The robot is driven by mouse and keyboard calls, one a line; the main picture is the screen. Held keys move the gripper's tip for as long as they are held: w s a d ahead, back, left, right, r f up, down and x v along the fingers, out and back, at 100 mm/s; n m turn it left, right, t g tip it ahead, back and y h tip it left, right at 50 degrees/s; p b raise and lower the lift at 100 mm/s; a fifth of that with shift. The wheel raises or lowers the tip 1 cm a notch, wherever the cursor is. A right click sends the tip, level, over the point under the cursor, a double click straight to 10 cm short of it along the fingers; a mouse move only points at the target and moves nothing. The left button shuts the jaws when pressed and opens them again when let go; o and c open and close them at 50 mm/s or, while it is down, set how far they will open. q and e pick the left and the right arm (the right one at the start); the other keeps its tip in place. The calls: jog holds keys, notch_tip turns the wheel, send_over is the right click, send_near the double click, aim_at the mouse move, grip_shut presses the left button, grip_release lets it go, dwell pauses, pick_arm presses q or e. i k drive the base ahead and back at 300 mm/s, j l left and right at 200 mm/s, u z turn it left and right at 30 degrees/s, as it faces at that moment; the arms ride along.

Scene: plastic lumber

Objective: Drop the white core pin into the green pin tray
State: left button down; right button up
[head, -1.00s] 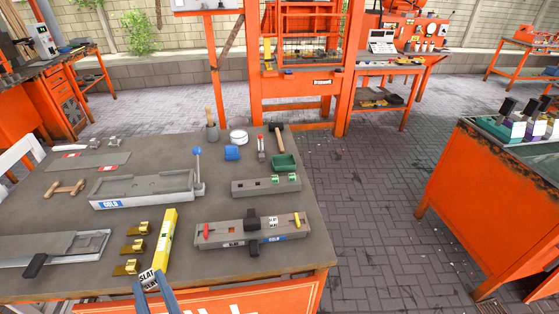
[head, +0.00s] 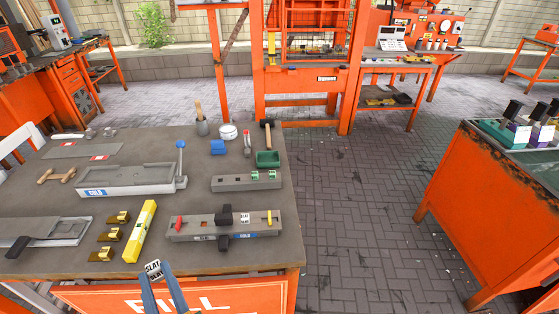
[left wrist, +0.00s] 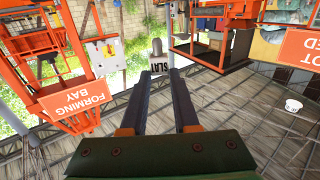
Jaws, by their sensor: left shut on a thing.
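In the left wrist view this piece, the white core pin as far as I can tell, stands out beyond the fingertips (left wrist: 158,74) with a pale rounded end (left wrist: 156,46). The fingers hide part of it. The green pin tray (head: 268,164) stands at the far right part of the table, well apart from the gripper. My right gripper is not in view.
On the grey table (head: 140,262) lie a long grey mould (head: 225,229), a yellow bar (head: 140,231), several brass pieces (head: 108,235), a grey block (head: 245,185) and a mallet (head: 267,133). An orange bench (head: 480,220) stands across a clear floor.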

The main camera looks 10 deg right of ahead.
aim_at(264, 160)
jog(key=i+l+u, duration=0.1)
jog(key=l, duration=0.5)
jog(key=i+l+u, duration=0.1)
jog(key=l, duration=0.55)
jog(key=i+l+u, duration=0.1)
jog(key=l, duration=0.55)
jog(key=i+l+u, duration=0.1)
jog(key=l, duration=0.55)
jog(key=i+l+u, duration=0.15)
jog(key=i, duration=0.45)
jog(key=i+l+u, duration=0.15)
jog(key=i, duration=0.5)
